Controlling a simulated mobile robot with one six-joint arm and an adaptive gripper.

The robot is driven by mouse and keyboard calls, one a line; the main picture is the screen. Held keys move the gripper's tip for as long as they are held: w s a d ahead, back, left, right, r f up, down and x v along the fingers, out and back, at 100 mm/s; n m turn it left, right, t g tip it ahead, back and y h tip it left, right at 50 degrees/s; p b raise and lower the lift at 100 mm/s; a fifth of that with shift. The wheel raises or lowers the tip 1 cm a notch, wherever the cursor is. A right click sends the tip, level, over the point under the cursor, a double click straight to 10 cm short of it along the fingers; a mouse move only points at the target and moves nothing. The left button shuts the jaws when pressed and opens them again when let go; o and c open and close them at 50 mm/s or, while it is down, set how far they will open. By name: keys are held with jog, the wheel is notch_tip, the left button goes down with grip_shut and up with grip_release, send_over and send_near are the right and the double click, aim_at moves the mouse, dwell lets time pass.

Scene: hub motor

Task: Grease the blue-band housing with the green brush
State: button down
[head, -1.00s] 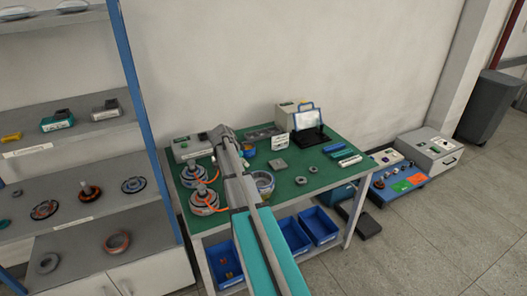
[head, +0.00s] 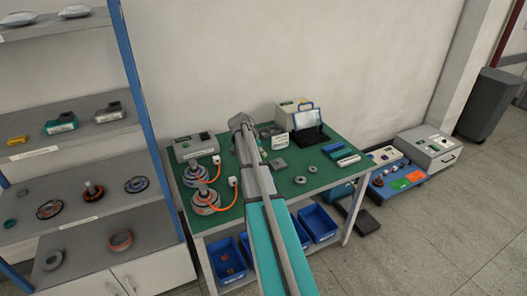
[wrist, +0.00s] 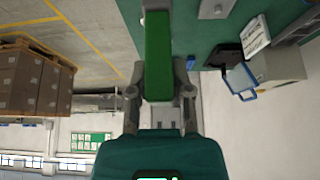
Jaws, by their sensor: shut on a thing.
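My gripper (wrist: 158,92) is shut on the green brush; its green block-like body (wrist: 158,50) runs up between the fingers in the wrist view. The bristles cannot be made out. In the head view my gripper (head: 241,122) is over the back of the green-topped bench (head: 300,205), and the brush cannot be made out there. Two round motor units with orange cables stand at the bench's left, one behind (head: 194,175) and one in front (head: 204,199).
A grey box (head: 194,146) stands at the back left of the bench. A laptop-like device (head: 309,125) and a beige box (head: 289,112) stand at the back right. Small grey parts lie right of my arm. Shelving (head: 75,190) rises on the left.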

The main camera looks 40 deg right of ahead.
notch_tip(320, 180, down, 7)
jog(key=b, duration=0.7)
dwell(0.3)
jog(key=shift+f+b, duration=0.55)
jog(key=shift+b, duration=0.05)
dwell(1.5)
jog(key=shift+n, duration=0.3)
jog(key=shift+s+n+t, duration=0.1)
jog(key=shift+n+t, duration=0.4)
jog(key=shift+n, duration=0.2)
jog(key=shift+n+t, duration=0.6)
jog(key=shift+n, duration=0.4)
jog(key=m+g, duration=0.1)
jog(key=m, duration=0.1)
jog(key=m+g, duration=0.1)
jog(key=m, duration=0.1)
jog(key=shift+w+m, duration=0.2)
jog(key=shift+m, duration=0.1)
jog(key=m+g, duration=0.2)
jog(key=m, duration=0.1)
jog(key=shift+s+m+y, duration=0.1)
jog(key=shift+m+y, duration=0.2)
jog(key=shift+y, duration=0.1)
